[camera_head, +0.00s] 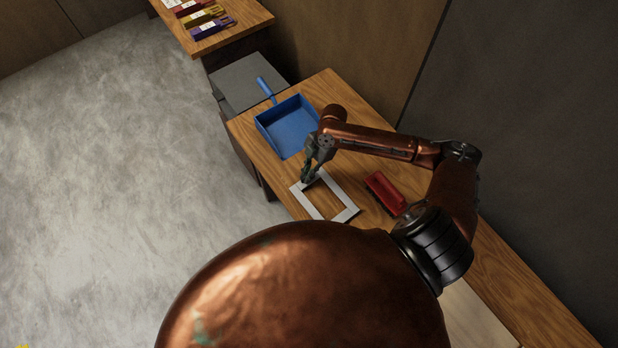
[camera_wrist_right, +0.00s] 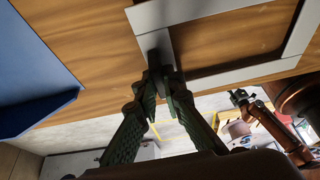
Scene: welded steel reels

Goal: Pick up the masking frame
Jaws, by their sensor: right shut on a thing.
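The masking frame (camera_head: 347,213) is a flat, light grey rectangular frame with an open middle, on the wooden table in the head view. It also shows in the right wrist view (camera_wrist_right: 190,12), across the top right. My right gripper (camera_head: 307,181) is shut on the frame's far left corner in the head view. In the right wrist view its two fingertips (camera_wrist_right: 163,80) meet on one side bar of the frame. I cannot tell if the frame touches the table all along. My left gripper does not show in the head view.
A blue dustpan (camera_head: 290,128) lies just behind the frame, and it fills the left of the right wrist view (camera_wrist_right: 32,75). A red brush-like object (camera_head: 385,193) lies right of the frame. The wooden table (camera_head: 325,90) is narrow, with grey floor (camera_head: 120,150) to its left.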

